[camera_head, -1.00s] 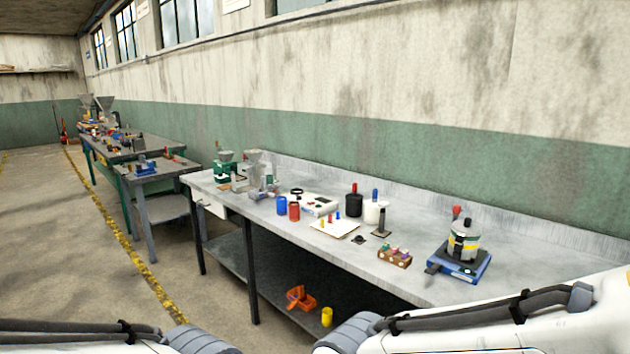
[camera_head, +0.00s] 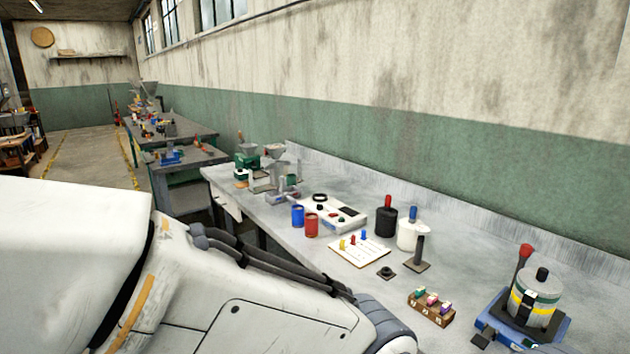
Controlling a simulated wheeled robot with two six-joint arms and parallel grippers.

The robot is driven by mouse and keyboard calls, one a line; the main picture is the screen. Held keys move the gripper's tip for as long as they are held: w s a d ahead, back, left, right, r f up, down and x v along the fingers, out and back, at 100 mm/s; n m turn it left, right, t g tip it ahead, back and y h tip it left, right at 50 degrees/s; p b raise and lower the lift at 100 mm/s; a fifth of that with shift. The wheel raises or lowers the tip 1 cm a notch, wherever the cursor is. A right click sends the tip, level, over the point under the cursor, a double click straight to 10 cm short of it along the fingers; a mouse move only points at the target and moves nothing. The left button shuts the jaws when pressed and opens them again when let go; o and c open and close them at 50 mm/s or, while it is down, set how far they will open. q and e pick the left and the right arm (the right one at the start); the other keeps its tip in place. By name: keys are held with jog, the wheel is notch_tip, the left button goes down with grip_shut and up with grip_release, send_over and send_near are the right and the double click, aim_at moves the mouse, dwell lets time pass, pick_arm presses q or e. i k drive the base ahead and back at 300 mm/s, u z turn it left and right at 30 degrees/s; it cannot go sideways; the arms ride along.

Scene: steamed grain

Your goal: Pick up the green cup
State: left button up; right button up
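No green cup is clear in view. A small greenish item (camera_head: 291,181) stands by the grey machine at the bench's far end, too small to tell whether it is a cup. A blue cup (camera_head: 297,215) and a red cup (camera_head: 311,225) stand side by side near the bench's front edge. A large white arm link of mine fills the lower left and hides the bench's lower front. Neither of my grippers is in view.
The grey bench (camera_head: 470,259) runs along the wall. It bears a white panel device (camera_head: 349,211), a pegboard (camera_head: 369,252), black (camera_head: 386,222) and white (camera_head: 408,236) containers, a small brown block (camera_head: 428,309) and a blue-based machine (camera_head: 535,297). More benches stand beyond.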

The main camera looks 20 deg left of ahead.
aim_at(290, 178)
jog(key=u, duration=0.15)
jog(key=i, duration=1)
jog(key=u, duration=0.75)
jog(key=i, duration=0.55)
jog(key=u, duration=0.9)
jog(key=i, duration=0.75)
jog(key=u, duration=0.65)
jog(key=i, duration=0.65)
jog(key=z, duration=0.65)
jog(key=i, duration=0.9)
jog(key=z, duration=0.75)
